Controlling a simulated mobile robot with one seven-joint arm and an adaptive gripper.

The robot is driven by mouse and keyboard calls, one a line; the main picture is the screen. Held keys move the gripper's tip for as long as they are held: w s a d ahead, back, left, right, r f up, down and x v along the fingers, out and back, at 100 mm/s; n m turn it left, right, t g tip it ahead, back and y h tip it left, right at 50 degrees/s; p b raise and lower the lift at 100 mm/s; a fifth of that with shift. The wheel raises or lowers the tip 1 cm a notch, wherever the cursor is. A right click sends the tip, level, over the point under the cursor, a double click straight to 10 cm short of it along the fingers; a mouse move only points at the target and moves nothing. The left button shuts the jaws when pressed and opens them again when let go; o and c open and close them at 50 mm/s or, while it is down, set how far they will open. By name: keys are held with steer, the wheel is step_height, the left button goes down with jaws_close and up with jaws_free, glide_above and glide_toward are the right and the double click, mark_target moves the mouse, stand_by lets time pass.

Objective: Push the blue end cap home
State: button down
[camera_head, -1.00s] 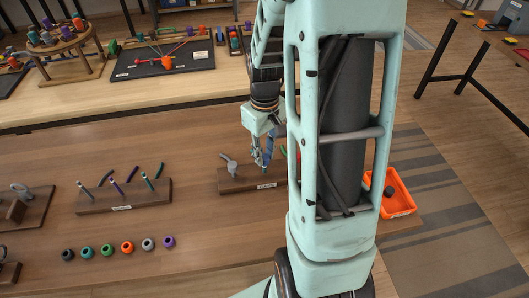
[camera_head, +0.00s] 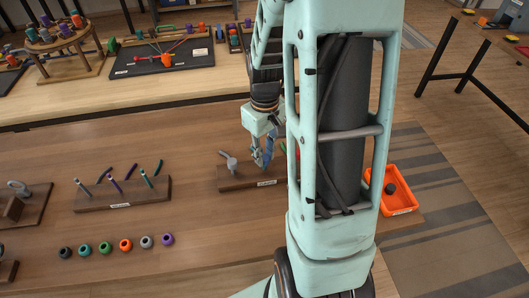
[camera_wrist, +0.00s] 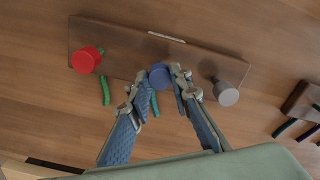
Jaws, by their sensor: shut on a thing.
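The blue end cap (camera_wrist: 159,76) shows in the wrist view at the middle of a dark wooden board (camera_wrist: 120,45), between my fingertips. My gripper (camera_wrist: 158,88) is shut on it, with a blue-padded finger on each side. A short teal cord (camera_wrist: 154,104) and a dark blue one (camera_wrist: 180,103) show below the cap. How far the cap is seated cannot be told.
A red cap (camera_wrist: 86,60) with a green cord (camera_wrist: 105,91) is left of the blue cap; a grey cap (camera_wrist: 228,96) is right. Another board (camera_head: 120,196) with cords stands left. Several loose caps (camera_head: 126,245) lie in front of it. An orange tray (camera_head: 402,209) is at the right.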

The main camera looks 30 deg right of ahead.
steer(key=shift+f, duration=0.15)
steer(key=c, duration=1.7)
jaws_free()
steer(key=shift+o, duration=0.6)
steer(key=shift+o, duration=1.1)
steer(key=shift+r+p, duration=2.4)
steer(key=shift+r, duration=0.7)
steer(key=shift+w, duration=0.1)
